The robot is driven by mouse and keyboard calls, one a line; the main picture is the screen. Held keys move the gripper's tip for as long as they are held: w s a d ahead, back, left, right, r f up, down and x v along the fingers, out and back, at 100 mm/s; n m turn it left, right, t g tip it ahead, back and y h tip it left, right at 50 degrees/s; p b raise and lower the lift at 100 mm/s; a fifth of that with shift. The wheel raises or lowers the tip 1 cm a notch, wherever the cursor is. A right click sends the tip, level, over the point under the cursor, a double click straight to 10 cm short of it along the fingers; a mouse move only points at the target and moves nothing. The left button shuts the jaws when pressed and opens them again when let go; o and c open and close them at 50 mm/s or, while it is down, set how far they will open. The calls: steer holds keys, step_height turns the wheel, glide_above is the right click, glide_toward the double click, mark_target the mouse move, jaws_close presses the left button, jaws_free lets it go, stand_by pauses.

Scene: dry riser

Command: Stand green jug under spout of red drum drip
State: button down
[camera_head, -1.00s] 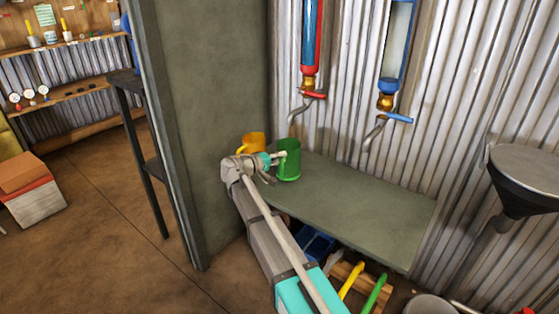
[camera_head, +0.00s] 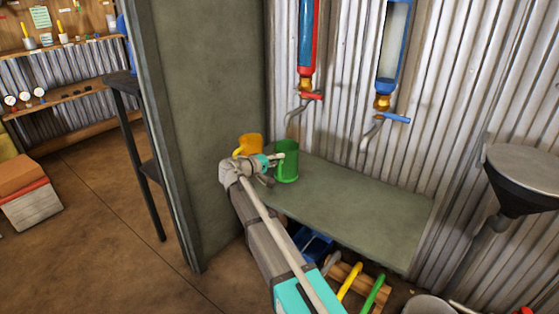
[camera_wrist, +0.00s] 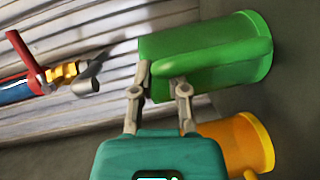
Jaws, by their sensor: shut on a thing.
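The green jug (camera_head: 288,162) is upright at the back left of the grey-green bench, below the red drum drip (camera_head: 307,62) in the head view. My gripper (camera_head: 273,160) is shut on the jug's handle side; the wrist view shows its fingers (camera_wrist: 161,88) at the green jug (camera_wrist: 218,62). The drip's bent grey spout (camera_head: 296,112) ends above the jug's rim in the picture. The wrist view, turned sideways, shows the spout (camera_wrist: 92,84) clear of the jug's mouth. I cannot tell how they line up in depth, or whether the jug's base touches the bench.
A yellow-orange mug (camera_head: 248,145) stands close behind my gripper, beside the jug. A blue drum drip (camera_head: 384,88) hangs to the right. The bench (camera_head: 360,205) is bare to the right. A grey-green partition (camera_head: 205,120) closes off the left, and a dark funnel (camera_head: 520,180) stands at right.

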steer(key=shift+f, duration=0.15)
stand_by(0.4)
steer(key=c, duration=0.6)
jaws_free()
steer(key=shift+o, duration=0.2)
